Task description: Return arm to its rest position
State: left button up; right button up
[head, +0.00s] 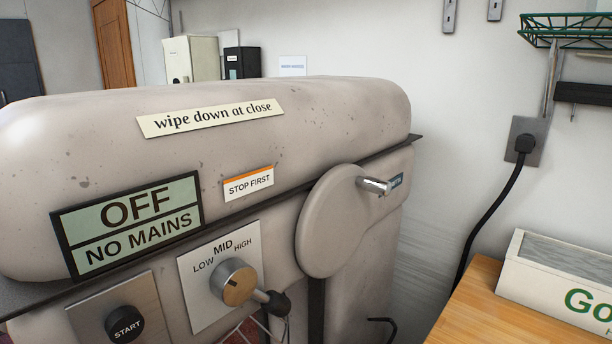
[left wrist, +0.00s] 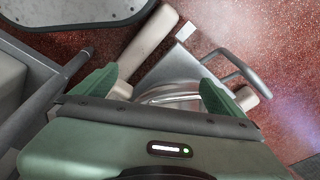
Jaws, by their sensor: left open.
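My left gripper (left wrist: 158,78) shows in the left wrist view with its two green fingers apart and nothing seen held between them. Beyond the fingers are a grey metal bracket with a bent handle (left wrist: 232,62) and a pale bar (left wrist: 150,42), over a red speckled floor (left wrist: 100,45). I cannot tell how far they are from the fingers. Neither of my grippers shows in the head view, and my right gripper is in no view.
A large beige mixer (head: 330,115) fills the head view; its display (head: 130,222) reads "OFF NO MAINS". A wooden worktop (head: 470,310) with a white box (head: 545,285) stands right. A black cable (head: 490,215) runs down from a wall plug (head: 524,143).

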pick_arm(q)
jog(key=s+a+f+g, duration=0.1)
jog(key=s+a+f, duration=0.1)
jog(key=s+f, duration=1)
jog(key=s, duration=0.3)
jog(key=shift+a+f, duration=0.15)
jog(key=shift+a, duration=0.2)
